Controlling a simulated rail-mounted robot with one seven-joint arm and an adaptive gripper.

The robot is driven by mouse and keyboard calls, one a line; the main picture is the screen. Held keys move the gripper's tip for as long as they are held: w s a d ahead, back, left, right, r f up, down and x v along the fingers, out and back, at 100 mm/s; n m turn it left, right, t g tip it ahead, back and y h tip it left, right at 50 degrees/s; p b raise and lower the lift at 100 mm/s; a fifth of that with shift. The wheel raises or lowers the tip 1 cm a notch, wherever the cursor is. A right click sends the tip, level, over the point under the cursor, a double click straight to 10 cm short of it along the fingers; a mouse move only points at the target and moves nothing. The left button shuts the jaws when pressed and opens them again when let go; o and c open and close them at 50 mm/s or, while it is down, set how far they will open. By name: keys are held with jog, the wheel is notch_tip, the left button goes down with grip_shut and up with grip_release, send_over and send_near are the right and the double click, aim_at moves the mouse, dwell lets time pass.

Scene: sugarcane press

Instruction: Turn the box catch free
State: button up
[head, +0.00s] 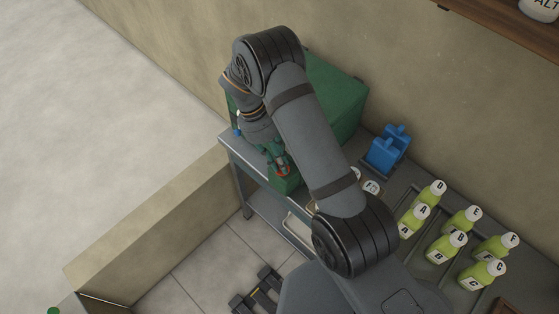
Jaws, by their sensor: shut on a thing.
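The large green box (340,98) of the press stands on the metal bench against the wall, partly hidden behind my arm. A lower green part (286,184) juts out at its front. My gripper (279,160) points down at the front of the box, just above this lower part.
Several green bottles with lettered labels (450,246) stand on the bench at the right. White round lids (371,187) lie close to my arm. A wooden shelf (500,22) hangs at the top right.

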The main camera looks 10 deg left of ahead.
grip_shut()
jog(key=shift+f+b, duration=0.1)
jog(key=shift+b, duration=0.4)
jog(key=n+b, duration=0.1)
jog(key=b, duration=0.1)
jog(key=n+t+b, duration=0.1)
jog(key=n+b, duration=0.1)
jog(key=shift+f, duration=0.25)
jog(key=n+t+b, duration=0.2)
jog(key=n+b, duration=0.2)
jog(key=b, duration=0.3)
jog(key=shift+s+n, duration=0.15)
jog(key=shift+n, duration=0.15)
jog(key=n+t+y+b, duration=0.1)
jog(key=n+b, duration=0.3)
jog(key=b, duration=0.2)
jog(key=shift+s+d, duration=0.1)
jog(key=shift+d, duration=0.1)
jog(key=n+b, duration=0.1)
jog(key=n, duration=0.1)
jog(key=n+t+y+b, duration=0.1)
jog(key=b, duration=0.1)
jog(key=shift+d+r+n, duration=0.15)
jog(key=shift+r+n, duration=0.15)
jog(key=shift+n, duration=0.1)
jog(key=shift+b, duration=0.35)
jog(key=shift+o, duration=2.4)
grip_release()
